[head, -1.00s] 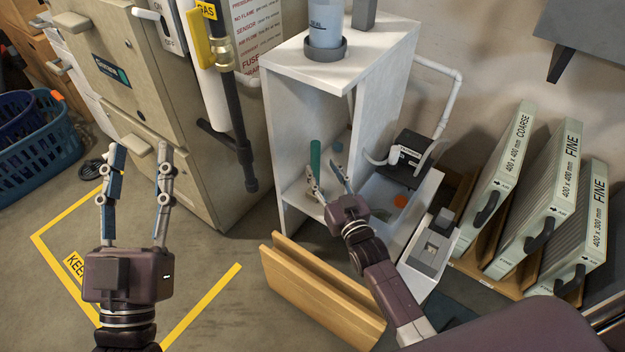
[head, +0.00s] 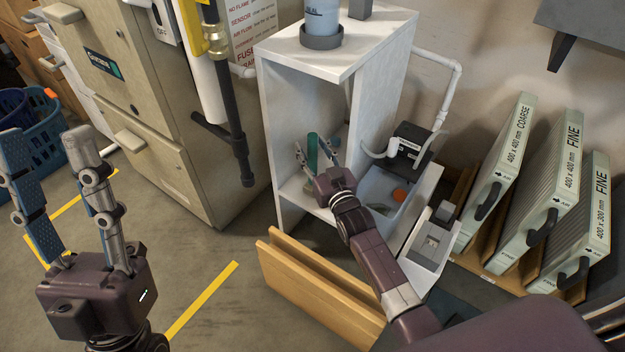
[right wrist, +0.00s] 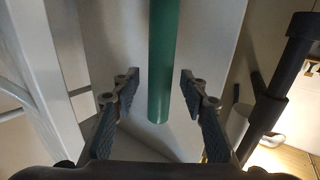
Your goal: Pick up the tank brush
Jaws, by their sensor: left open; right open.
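The tank brush (head: 312,150) shows as a green handle inside the white cabinet. Only the handle shows; its brush end is not visible. In the right wrist view the green handle (right wrist: 160,65) stands upright between the fingers, with its lower end near the palm side. My right gripper (head: 312,155) is open inside the cabinet, one finger on each side of the handle, with gaps on both sides. How far the handle lies from the fingers in depth is hard to tell. My left gripper (head: 46,148) is open and empty over the floor at the far left.
The white cabinet (head: 282,150) has side walls close around my right gripper. A pump unit (head: 410,145) and filters (head: 545,190) stand at the right. A dark pipe (head: 238,130) hangs left of the cabinet.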

